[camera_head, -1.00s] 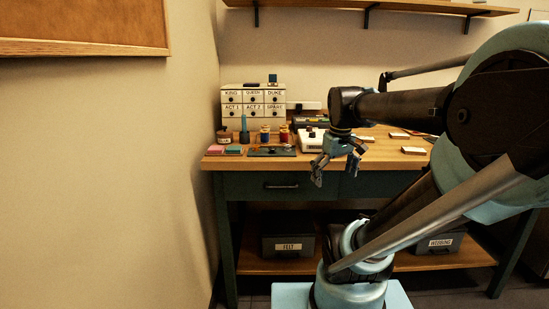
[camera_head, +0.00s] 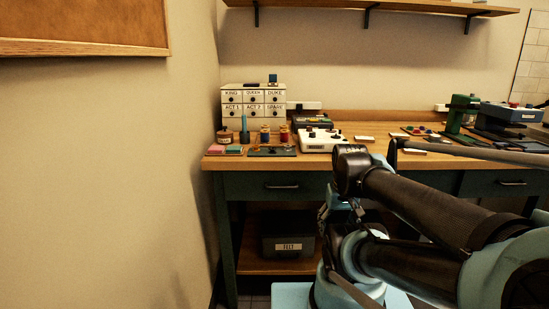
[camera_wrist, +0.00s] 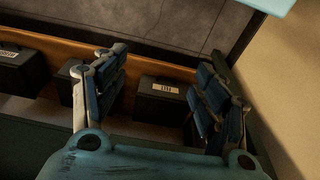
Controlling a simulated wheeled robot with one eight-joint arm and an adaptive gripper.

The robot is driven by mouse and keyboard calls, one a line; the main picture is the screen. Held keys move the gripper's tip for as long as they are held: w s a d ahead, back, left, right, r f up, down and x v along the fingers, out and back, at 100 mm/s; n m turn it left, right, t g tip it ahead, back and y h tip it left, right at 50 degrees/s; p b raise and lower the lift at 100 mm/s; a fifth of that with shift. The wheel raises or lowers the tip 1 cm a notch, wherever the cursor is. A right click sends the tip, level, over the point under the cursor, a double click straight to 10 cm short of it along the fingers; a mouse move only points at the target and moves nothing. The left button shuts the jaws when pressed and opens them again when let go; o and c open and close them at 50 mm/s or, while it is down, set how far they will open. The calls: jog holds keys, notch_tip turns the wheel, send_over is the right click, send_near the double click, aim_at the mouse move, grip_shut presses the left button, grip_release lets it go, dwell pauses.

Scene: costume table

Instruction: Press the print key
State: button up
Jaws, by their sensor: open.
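A white device (camera_head: 320,139) with dark knobs or keys on its top stands on the wooden tabletop. A dark grey device (camera_head: 312,121) sits behind it near the wall. The print key cannot be told apart at this size. My gripper (camera_head: 338,213) is below the tabletop edge, in front of the table and well apart from both devices. In the wrist view my gripper (camera_wrist: 162,65) is open, with its two blue-and-grey fingers spread and nothing between them. That view shows the lower shelf, not the tabletop.
Labelled drawers (camera_head: 254,104), thread spools (camera_head: 284,134) and a dark tray (camera_head: 271,151) stand at the table's left. A green machine (camera_head: 462,114) stands at the right. A felt box (camera_head: 288,238) is on the lower shelf (camera_head: 262,266). The wall is close on the left.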

jog(key=shift+w+f, duration=0.2)
jog(key=shift+w, duration=0.3)
jog(key=c, duration=0.9)
jog(key=shift+s, duration=0.1)
grip_shut()
